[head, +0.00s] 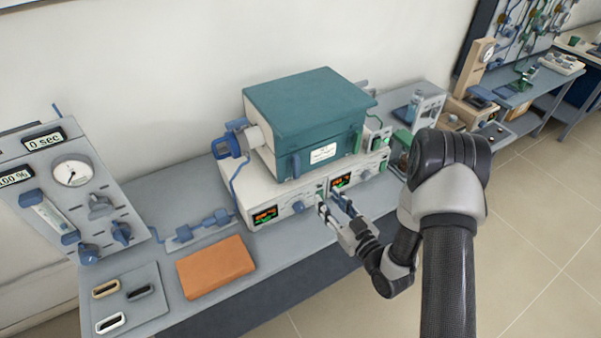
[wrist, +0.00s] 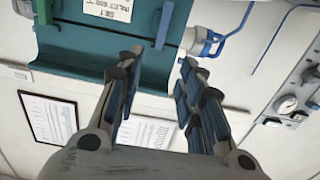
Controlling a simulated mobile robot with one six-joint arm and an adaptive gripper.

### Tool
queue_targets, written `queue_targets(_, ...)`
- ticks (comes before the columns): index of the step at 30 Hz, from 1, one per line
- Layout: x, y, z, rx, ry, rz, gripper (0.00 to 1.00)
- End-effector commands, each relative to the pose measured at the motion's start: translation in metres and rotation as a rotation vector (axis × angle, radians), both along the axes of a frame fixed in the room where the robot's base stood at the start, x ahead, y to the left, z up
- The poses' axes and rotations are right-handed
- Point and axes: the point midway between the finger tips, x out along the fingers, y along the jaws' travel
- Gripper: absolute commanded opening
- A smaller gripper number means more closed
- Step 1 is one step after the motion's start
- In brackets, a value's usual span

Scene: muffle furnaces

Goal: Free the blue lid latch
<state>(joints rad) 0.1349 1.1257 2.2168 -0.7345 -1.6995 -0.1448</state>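The furnace has a teal lid (head: 305,100), which sits down on the white body. The blue lid latch (head: 296,166) is a short upright bar at the left of the lid's front face. In the wrist view the blue latch (wrist: 165,24) shows as a slim bar beyond my fingertips, slightly right of centre. My gripper (head: 333,203) is in front of the furnace, low by the control panel and apart from the latch. In the wrist view my gripper (wrist: 159,61) has its fingers spread with nothing between them. Whether the latch is fastened is not clear.
A green latch (head: 357,141) is at the lid's right front; it also shows in the wrist view (wrist: 43,11). A blue clamp fitting (head: 230,142) juts from the furnace's left side. An orange block (head: 216,267) lies on the bench at left. Free space lies before the bench.

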Motion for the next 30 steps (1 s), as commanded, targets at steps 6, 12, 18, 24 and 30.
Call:
queue_targets(6, 0.007, 0.009, -0.001, 0.021, -0.016, 0.007, 0.35)
queue_targets(12, 0.039, 0.031, -0.001, 0.020, -0.017, 0.007, 0.35)
queue_targets(18, 0.076, 0.056, -0.001, 0.021, -0.016, 0.006, 0.35)
queue_targets(24, 0.110, 0.078, -0.002, 0.020, -0.015, 0.004, 0.35)
queue_targets(30, 0.133, 0.093, -0.002, 0.021, -0.013, 0.002, 0.35)
